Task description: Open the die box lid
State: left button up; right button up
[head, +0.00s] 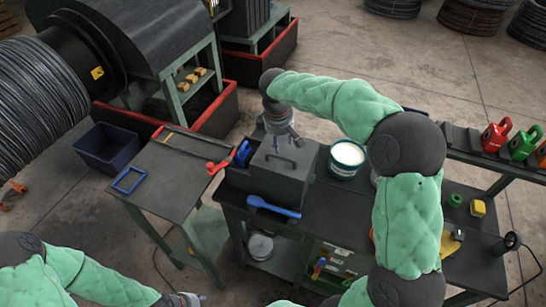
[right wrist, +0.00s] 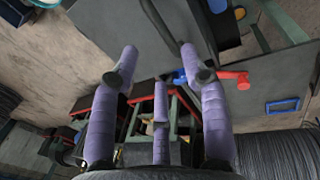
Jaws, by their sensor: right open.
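The die box (head: 262,186) is a dark grey box at the left end of the dark workbench. Its lid (head: 300,154) looks closed, with a bar handle (head: 281,157) on top. My right gripper (head: 284,139) is over the lid, close to the handle, with its fingers spread. In the right wrist view, the open purple fingers (right wrist: 160,62) are apart and empty; the dark handle (right wrist: 158,26) shows just beyond their tips. Whether they touch it I cannot tell. My left gripper (head: 187,299) is at the bottom edge, away from the box, and its fingers are too small to read.
A white-topped tub (head: 346,159) stands right of the box. A blue scoop (head: 273,207) lies in front. A red-handled tool (head: 219,165) and a blue piece (head: 243,152) are at the left. A side table (head: 165,185) holds a blue frame (head: 129,180).

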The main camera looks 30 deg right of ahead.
pick_arm(q)
jog(key=shift+s+f+b, duration=0.35)
jog(key=shift+f+b, duration=0.3)
jog(key=shift+s+f+b, duration=0.35)
jog(key=shift+f+b, duration=0.25)
pick_arm(e)
jog(key=s+a+f, duration=0.1)
jog(key=a+f, duration=0.2)
jog(key=f, duration=0.2)
jog(key=shift+y, duration=0.4)
